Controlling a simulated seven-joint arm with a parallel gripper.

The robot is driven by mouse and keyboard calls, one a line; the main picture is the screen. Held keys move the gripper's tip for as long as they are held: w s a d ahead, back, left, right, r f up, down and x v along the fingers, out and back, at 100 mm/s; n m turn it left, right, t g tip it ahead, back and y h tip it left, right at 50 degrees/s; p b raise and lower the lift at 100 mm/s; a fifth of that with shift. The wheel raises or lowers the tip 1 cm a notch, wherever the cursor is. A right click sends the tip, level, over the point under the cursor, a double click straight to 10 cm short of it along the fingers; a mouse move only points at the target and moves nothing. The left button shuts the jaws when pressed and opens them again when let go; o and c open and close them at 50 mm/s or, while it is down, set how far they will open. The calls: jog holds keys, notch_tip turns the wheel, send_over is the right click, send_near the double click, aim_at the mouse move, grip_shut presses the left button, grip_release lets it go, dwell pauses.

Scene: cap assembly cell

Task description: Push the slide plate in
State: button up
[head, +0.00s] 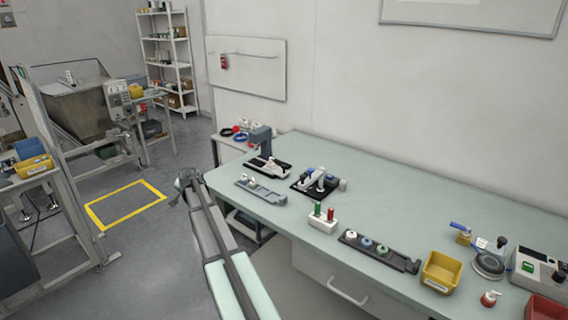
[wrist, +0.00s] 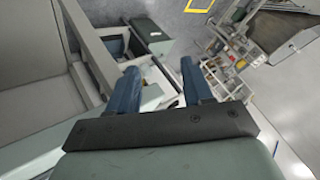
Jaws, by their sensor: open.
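A grey press-like station (head: 261,137) stands at the far left end of the pale green bench. In front of it lies a low dark base with a light plate (head: 267,167), which looks like the slide plate; how far in it sits is too small to tell. My gripper (head: 184,178) is left of the bench's left end, apart from the station, over the floor side. In the wrist view my gripper (wrist: 158,76) has its two blue fingers spread with nothing between them. The slide plate cannot be made out in the wrist view.
On the bench are a grey rail (head: 262,192), a black fixture with white clamps (head: 315,184), a white block with red and green pins (head: 323,219), a rail with round caps (head: 378,251) and a yellow bin (head: 441,272). The bench's back strip is clear.

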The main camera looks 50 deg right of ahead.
jog(key=s+d+r, duration=0.2)
jog(key=d+r, duration=0.4)
jog(key=d, duration=0.2)
notch_tip(320, 180, up, 13)
jog(key=n+g, duration=0.3)
jog(key=g, duration=0.3)
send_over(284, 165)
jog(key=s+a, duration=0.4)
jog(key=x, duration=0.8)
jog(key=w+x, duration=0.1)
jog(key=x, duration=0.4)
jog(key=shift+r, duration=0.1)
jog(key=shift+c, duration=0.3)
grip_shut()
